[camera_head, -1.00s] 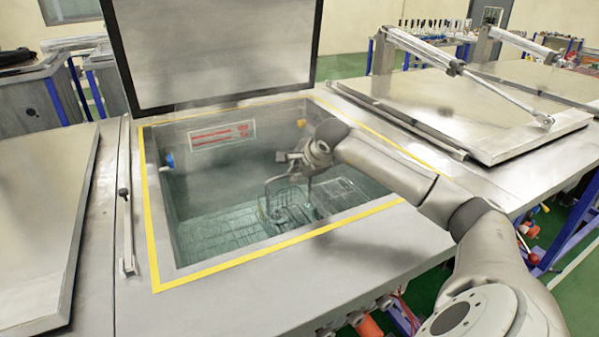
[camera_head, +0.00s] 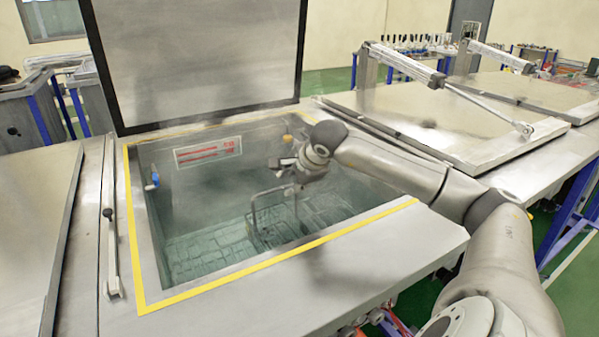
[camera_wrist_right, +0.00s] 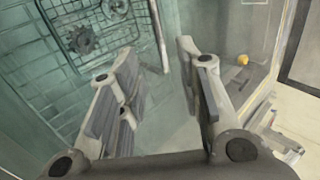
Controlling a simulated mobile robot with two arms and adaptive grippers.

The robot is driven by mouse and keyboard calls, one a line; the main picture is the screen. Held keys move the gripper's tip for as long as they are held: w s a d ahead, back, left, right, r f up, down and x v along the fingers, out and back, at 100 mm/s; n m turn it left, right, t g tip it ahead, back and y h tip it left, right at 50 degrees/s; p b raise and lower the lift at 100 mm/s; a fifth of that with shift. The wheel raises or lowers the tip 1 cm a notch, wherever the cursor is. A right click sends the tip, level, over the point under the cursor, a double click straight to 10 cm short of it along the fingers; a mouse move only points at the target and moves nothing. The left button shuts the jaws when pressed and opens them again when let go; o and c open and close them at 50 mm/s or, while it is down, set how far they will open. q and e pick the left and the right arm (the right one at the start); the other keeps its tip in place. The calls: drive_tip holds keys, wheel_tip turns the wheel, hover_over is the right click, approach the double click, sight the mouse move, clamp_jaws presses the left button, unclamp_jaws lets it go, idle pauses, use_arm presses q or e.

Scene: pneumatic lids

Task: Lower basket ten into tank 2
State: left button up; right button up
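The open tank (camera_head: 165,297) has a yellow-edged rim and holds greenish liquid. A wire basket (camera_head: 262,236) with a tall handle (camera_head: 252,208) stands low in it, looking submerged. In the right wrist view the basket (camera_wrist_right: 75,75) shows gear-like parts inside, and a pale handle bar (camera_wrist_right: 158,35) beside them. My right gripper (camera_head: 284,165) is over the tank near the top of the handle. Its fingers are apart in the wrist view (camera_wrist_right: 158,50), with no handle clamped between them. Basket and tank numbers are not readable. My left gripper is not in view.
A raised lid (camera_head: 200,60) stands behind the open tank. A closed lid (camera_head: 450,115) with a pneumatic arm (camera_head: 405,63) lies to the right, and another flat lid (camera_head: 35,230) to the left. A red-lettered sign (camera_head: 208,151) is on the tank's back wall.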

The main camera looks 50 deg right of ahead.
drive_tip(key=s+r+p, duration=0.2)
drive_tip(key=r+p, duration=0.3)
drive_tip(key=r, duration=0.3)
drive_tip(key=s+a+r+p, duration=0.1)
drive_tip(key=r+p, duration=0.4)
drive_tip(key=r, duration=0.3)
drive_tip(key=shift+s+a+r, duration=0.15)
drive_tip(key=shift+s+r, duration=0.25)
idle(0.7)
